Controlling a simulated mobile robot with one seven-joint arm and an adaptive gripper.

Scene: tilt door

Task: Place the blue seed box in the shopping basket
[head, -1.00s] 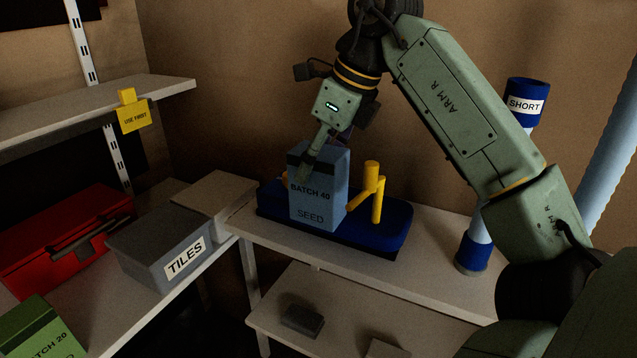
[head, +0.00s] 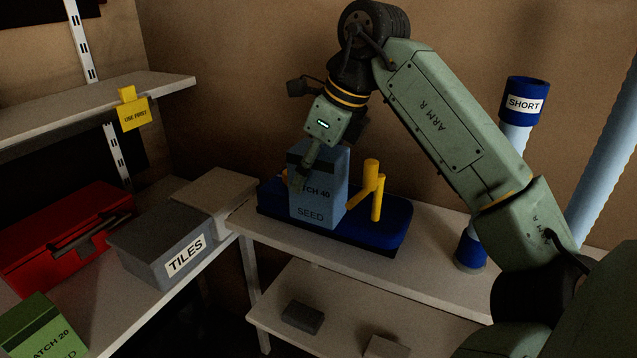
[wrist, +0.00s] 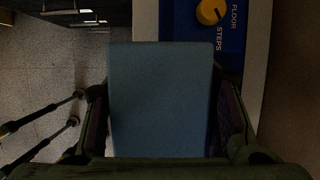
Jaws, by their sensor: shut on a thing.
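The blue seed box (head: 322,199), marked BATCH 40 and SEED, stands upright over the left part of a dark blue base with yellow posts (head: 385,237) on the right-hand bench. Whether it rests on the base or hangs just above it, I cannot tell. My gripper (head: 303,172) is shut on the box from above, one finger covering part of its label. In the wrist view the box (wrist: 160,100) fills the space between the two fingers. I cannot make out a shopping basket in either view.
On the left bench are a grey TILES box (head: 165,247), a red toolbox (head: 60,235) and a green BATCH 20 box (head: 45,325). A shelf with a yellow tag (head: 134,114) juts out above. A blue-ended SHORT tube (head: 525,100) stands at right.

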